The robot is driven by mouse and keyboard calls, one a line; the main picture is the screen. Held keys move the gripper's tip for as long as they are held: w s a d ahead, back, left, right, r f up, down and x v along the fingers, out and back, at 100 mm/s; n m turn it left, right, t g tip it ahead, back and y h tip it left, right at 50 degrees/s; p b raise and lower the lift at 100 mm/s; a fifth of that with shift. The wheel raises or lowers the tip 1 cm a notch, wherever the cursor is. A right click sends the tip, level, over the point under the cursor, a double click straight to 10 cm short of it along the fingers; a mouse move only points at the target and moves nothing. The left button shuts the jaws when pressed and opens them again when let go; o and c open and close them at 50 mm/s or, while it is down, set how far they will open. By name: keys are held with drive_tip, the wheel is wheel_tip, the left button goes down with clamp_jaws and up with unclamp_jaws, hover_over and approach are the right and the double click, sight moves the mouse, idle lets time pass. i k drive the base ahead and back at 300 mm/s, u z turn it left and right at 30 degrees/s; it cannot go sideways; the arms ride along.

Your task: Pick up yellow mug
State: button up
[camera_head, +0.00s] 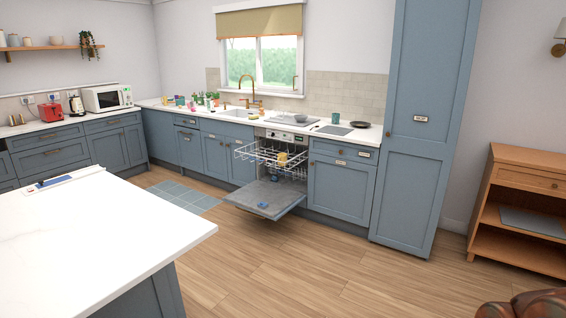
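A small yellow thing, which looks like the yellow mug (283,158), sits in the upper rack (258,153) of the open dishwasher under the back counter. Rack wires surround it, and its handle cannot be made out at this distance. My gripper is not in view.
A white-topped island (130,228) fills the lower left. Open wooden floor (270,262) lies between it and the dishwasher. The lowered door juts into this space. A tall blue cabinet (425,130) and a wooden shelf unit (520,205) stand at right.

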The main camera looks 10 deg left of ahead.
sight(282, 157)
drive_tip(key=u, duration=0.35)
drive_tip(key=i, duration=4.4)
drive_tip(key=u, duration=1.4)
drive_tip(key=i, duration=1.55)
drive_tip(key=z, duration=0.9)
